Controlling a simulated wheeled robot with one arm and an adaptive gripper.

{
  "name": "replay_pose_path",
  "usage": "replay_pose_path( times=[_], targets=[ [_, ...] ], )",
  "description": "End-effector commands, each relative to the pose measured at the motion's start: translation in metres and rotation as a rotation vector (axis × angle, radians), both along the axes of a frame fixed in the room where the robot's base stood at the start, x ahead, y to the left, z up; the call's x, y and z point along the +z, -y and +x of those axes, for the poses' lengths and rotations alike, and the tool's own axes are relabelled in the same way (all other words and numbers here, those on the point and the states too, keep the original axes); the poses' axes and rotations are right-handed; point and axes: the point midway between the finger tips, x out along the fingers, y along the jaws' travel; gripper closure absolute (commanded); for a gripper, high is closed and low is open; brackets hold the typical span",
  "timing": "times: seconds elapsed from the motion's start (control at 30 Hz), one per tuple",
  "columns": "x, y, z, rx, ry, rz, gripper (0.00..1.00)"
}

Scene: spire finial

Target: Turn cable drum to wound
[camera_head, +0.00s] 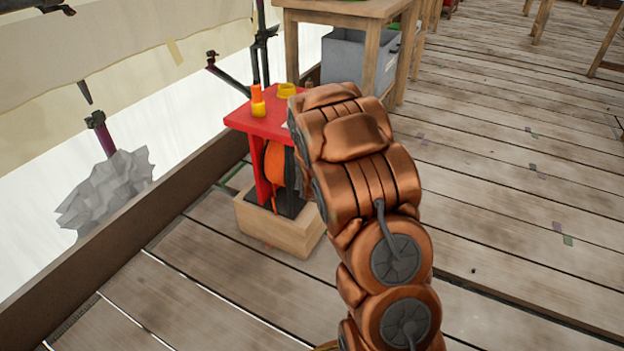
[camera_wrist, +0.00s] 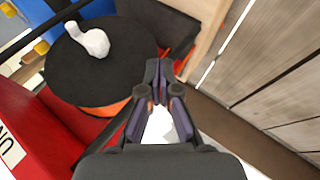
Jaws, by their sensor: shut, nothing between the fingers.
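The cable drum (camera_head: 275,164) is orange with black sides and sits upright in a red stand (camera_head: 262,127). My copper arm covers its right part in the head view. In the wrist view the drum's black round face (camera_wrist: 95,72) fills the upper left, with a white handle (camera_wrist: 92,39) standing out near its top and an orange band below. My gripper (camera_wrist: 159,72) is shut and empty, just right of the drum's face in the picture. I cannot tell whether it touches the drum. The gripper is hidden in the head view.
The stand sits in a wooden box (camera_head: 265,229) on plank flooring. Orange and yellow pieces (camera_head: 258,100) stand on its red top. A wooden table (camera_head: 345,12) and grey bin (camera_head: 345,62) are behind. A beam edge (camera_head: 120,235) runs along the left; planks to the right are clear.

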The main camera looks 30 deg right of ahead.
Motion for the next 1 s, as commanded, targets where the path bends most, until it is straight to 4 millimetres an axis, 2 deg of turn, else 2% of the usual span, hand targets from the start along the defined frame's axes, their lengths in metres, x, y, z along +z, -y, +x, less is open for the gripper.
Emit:
replay_pose_path(
  times=[0.03,0.3,0.53,0.77,1.0],
  targets=[
    [-0.014,0.008,0.008,0.028,0.018,-0.024,1.0],
    [-0.054,0.04,0.055,0.19,0.184,-0.192,1.0],
    [-0.087,0.055,0.076,0.299,0.329,-0.339,1.0],
    [-0.113,0.062,0.081,0.367,0.486,-0.494,1.0],
    [-0.133,0.062,0.069,0.379,0.639,-0.658,1.0]
  ],
)
